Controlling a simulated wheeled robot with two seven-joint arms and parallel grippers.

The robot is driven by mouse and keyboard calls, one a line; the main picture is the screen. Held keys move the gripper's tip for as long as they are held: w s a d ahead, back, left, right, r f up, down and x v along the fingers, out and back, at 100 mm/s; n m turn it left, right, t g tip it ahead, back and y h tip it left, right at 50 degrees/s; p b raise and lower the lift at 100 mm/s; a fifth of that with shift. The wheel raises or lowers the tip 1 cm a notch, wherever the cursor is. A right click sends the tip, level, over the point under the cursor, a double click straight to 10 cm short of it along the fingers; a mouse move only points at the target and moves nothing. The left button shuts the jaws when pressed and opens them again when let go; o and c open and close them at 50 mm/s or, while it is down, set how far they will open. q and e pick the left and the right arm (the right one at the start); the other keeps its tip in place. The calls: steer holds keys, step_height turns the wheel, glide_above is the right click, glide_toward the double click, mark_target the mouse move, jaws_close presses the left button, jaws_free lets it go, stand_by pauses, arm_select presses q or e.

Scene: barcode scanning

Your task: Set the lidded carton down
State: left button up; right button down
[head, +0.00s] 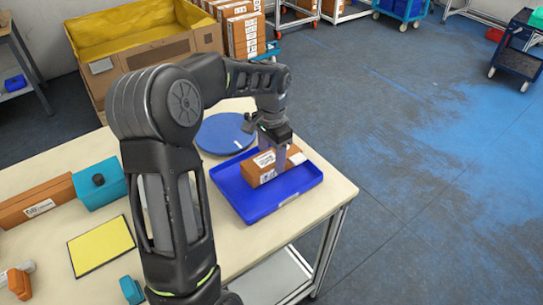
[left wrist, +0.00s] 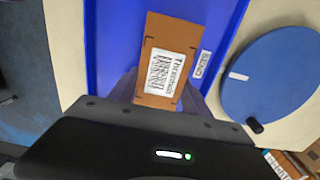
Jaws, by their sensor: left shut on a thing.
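The lidded carton (head: 258,172) is a brown box with white labels. It is inside the outline of the blue tray (head: 250,207) at the table's right end. My left gripper (head: 282,155) reaches down from above and is shut on the carton. In the left wrist view the carton (left wrist: 163,62) shows a barcode label and sits between the fingers, with the tray (left wrist: 108,45) behind it. Whether its underside touches the tray floor I cannot tell. My right gripper is not in view.
A round blue disc (head: 224,133) lies just behind the tray. A teal box (head: 98,187), a long brown box (head: 38,203) and a yellow pad (head: 101,245) are on the left of the table. The table edge runs close to the tray's right side.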

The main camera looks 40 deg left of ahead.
mark_target(272, 157)
arm_select(q)
steer(key=shift+f, duration=0.2)
steer(key=o, duration=1.3)
steer(key=shift+o, duration=0.2)
step_height(272, 157, up, 12)
steer(key=shift+b, duration=0.3)
